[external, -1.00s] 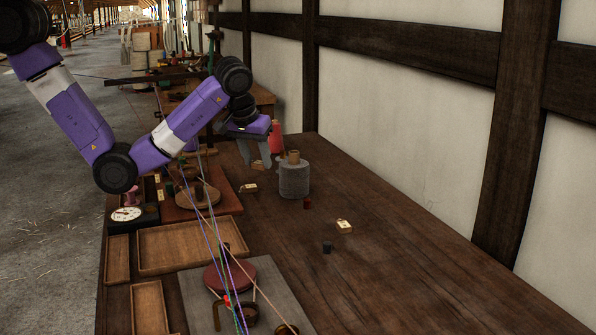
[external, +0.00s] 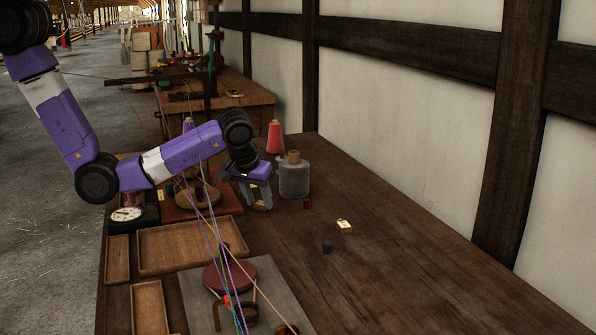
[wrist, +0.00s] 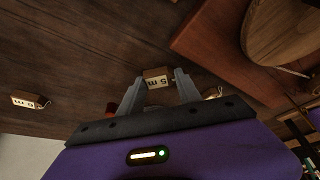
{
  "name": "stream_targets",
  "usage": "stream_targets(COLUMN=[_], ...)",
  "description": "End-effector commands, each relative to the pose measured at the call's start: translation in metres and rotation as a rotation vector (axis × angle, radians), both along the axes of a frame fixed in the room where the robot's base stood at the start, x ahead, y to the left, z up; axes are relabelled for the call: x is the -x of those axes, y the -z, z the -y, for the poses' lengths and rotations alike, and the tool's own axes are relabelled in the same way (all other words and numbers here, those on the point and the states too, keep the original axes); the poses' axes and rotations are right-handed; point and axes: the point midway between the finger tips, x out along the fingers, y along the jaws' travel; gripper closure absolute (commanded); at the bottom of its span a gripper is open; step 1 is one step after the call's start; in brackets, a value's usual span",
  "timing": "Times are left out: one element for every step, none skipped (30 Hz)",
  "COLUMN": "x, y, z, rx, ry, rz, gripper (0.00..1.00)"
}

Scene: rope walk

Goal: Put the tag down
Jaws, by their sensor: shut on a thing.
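My gripper (external: 258,206) is low over the right part of the wooden bench, left of the grey cylinder. In the wrist view its two fingers (wrist: 159,82) are shut on a small wooden tag (wrist: 155,74) marked "5 m", seen upside down. I cannot tell whether the tag touches the bench. A similar tag (wrist: 29,101) lies on the bench in the wrist view and shows in the external view (external: 344,226). A pale brass-coloured thing (wrist: 211,93) is partly hidden beside the right finger in the wrist view.
Wooden trays (external: 190,266) lie front left. Coloured strands cross left of my gripper. The bench's right side (external: 420,285) is mostly clear.

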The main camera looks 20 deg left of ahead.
Motion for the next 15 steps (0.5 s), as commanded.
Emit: stream_targets(x=[-0.0001,-0.0001,-0.0002,-0.0001,-0.0002,-0.0001,-0.0002,-0.0002,-0.0002,-0.0002,-0.0002,-0.0002,-0.0002,-0.0002,-0.0001], y=[-0.0001,-0.0003,0.0001,0.0008,0.0017,0.0030,0.0032,0.0026,0.0026,0.0026,0.0026,0.0025,0.0025,0.0025,0.0024], z=[0.0000,0.0000,0.0000,-0.0001,-0.0002,-0.0003,-0.0003,-0.0002,-0.0002,-0.0002,-0.0002,-0.0002,-0.0002,-0.0001,-0.0001], rx=[0.000,0.000,0.000,0.000,0.000,-0.001,-0.001,0.000,0.000,0.000,0.000,0.000,0.000,0.000,0.000], ry=[0.000,0.000,0.000,0.000,0.000,0.000,-0.001,-0.001,-0.001,-0.001,0.000,0.000,0.000,0.000,0.000], rz=[0.000,0.000,0.000,0.000,0.000,0.000,0.000,0.000,0.000,0.000,0.000,0.000,0.000,0.000,0.000], gripper=[0.97,0.97,0.97,0.97,0.97,0.97,0.58,0.52,0.44,0.38,0.38,0.38,0.38,0.38,0.38])
